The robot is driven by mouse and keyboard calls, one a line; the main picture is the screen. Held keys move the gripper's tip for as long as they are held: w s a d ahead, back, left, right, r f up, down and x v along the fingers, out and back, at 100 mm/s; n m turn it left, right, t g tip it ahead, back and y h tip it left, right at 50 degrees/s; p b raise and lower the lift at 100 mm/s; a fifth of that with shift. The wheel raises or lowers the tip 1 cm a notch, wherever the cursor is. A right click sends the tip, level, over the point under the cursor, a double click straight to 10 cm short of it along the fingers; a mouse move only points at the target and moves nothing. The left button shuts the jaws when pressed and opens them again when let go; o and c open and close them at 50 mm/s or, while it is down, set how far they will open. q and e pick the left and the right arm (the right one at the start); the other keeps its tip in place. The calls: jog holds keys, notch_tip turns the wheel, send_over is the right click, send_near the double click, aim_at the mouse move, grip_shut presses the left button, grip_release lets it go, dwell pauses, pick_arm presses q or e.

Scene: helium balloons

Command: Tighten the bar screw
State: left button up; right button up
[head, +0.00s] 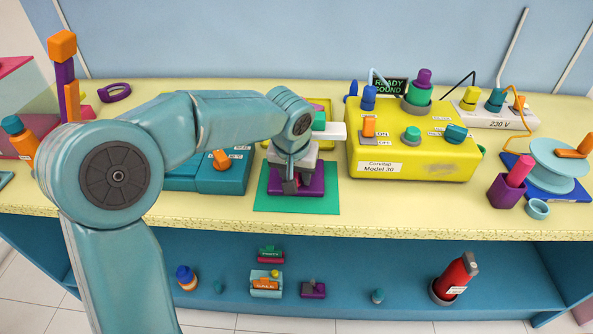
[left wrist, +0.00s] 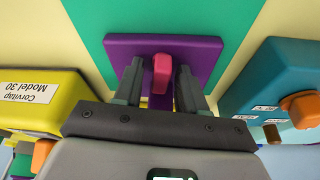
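The bar screw shows in the left wrist view as a pink-red bar (left wrist: 161,68) standing on a purple square block (left wrist: 205,50). The block lies on a green mat (head: 265,205), and its purple edge also shows in the head view (head: 314,184). My left gripper (left wrist: 160,74) points down over the block. Its two fingers stand on either side of the bar, with a visible gap on each side, so it is open. In the head view the left gripper (head: 291,184) hides the bar. My right gripper is in neither view.
A yellow box (head: 440,165) with knobs stands close on the right in the head view, and a blue-teal box (head: 222,182) close on the left. A blue spool (head: 556,160) and a purple cup (head: 505,192) stand far right. Several small things are on the lower shelf.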

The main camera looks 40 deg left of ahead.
aim_at(295, 173)
pick_arm(q)
notch_tip(295, 173, up, 7)
jog(key=p, duration=0.5)
jog(key=shift+r+p, duration=0.15)
jog(key=shift+p, duration=0.15)
jog(key=shift+s+f, duration=0.1)
jog(key=shift+f, duration=0.1)
